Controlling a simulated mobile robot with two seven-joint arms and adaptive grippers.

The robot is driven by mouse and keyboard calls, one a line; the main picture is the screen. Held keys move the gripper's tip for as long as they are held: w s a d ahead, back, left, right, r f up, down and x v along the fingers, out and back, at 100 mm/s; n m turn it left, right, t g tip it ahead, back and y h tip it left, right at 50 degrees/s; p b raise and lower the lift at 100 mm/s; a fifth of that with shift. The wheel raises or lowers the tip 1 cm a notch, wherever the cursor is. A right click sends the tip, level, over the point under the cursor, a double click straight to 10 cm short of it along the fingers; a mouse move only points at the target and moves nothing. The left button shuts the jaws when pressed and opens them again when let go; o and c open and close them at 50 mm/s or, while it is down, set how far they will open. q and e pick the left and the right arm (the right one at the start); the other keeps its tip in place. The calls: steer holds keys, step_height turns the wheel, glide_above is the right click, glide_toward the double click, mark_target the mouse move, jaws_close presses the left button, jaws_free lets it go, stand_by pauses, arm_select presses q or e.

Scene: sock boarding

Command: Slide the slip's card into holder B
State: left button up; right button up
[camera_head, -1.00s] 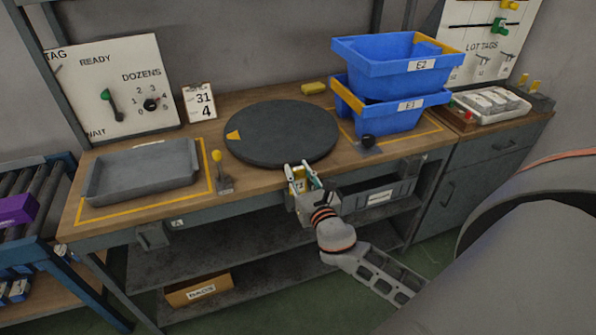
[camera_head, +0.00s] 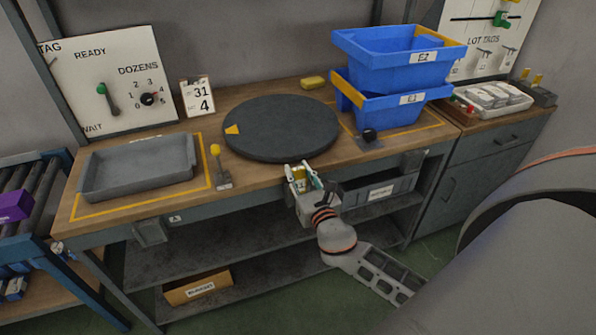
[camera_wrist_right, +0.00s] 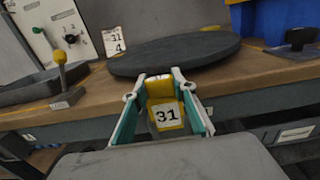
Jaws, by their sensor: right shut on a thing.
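My right gripper (camera_head: 303,178) is shut on a yellow card (camera_wrist_right: 167,107) with a white face reading 31. The card stands upright between the fingers, in front of the bench's front edge, below the dark round turntable (camera_head: 282,130). The slip (camera_head: 197,97), reading 31 over 4, stands on a small board at the back of the bench; it also shows in the wrist view (camera_wrist_right: 115,40). I cannot make out holder B. My left gripper is not in view.
A grey tray (camera_head: 139,190) and a yellow-knobbed lever (camera_head: 220,165) stand left of the turntable. Stacked blue bins (camera_head: 385,105) and a black knob (camera_head: 369,136) stand right. A grey drawer bin (camera_head: 380,191) sits under the bench, right of my gripper.

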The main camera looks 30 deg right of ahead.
arm_select(q)
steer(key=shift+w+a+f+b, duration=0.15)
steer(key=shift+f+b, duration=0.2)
steer(key=shift+b, duration=0.25)
arm_select(e)
steer(key=shift+f, duration=0.85)
steer(key=shift+r, duration=0.2)
steer(key=shift+r+p, duration=0.7)
steer(key=shift+p, duration=0.15)
arm_select(q)
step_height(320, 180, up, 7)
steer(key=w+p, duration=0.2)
steer(key=p, duration=0.1)
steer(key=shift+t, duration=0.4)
arm_select(e)
steer(key=shift+r, duration=1.65)
arm_select(q)
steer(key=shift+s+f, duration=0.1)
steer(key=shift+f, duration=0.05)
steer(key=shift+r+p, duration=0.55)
steer(key=shift+p, duration=0.05)
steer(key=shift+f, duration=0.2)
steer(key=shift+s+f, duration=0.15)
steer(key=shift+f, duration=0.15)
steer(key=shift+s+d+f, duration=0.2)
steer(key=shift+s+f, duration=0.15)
